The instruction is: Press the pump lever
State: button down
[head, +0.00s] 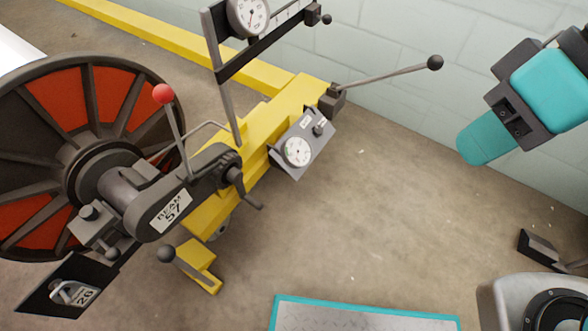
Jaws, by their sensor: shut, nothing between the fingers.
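Two levers could be the pump lever, and I cannot tell which it is. One is a long thin rod with a black ball knob (435,62). It slopes up and right from a dark block (331,102) at the far end of the yellow frame. The other is a short lever with a dark knob (166,253), low by the frame's foot. Nothing touches either knob. Teal and dark links of my arm are at the upper right, well apart from both levers. I cannot make out my gripper in this view.
A beam reel (75,140) with red panels stands at left, beside a red-knobbed lever (163,94). The yellow frame (290,95) carries a tilted gauge box (300,145). A dark bracket-like part (540,248) is at lower right. The floor between is clear.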

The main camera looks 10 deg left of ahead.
aim_at(435, 62)
jog(key=u, duration=0.65)
jog(key=i, duration=0.95)
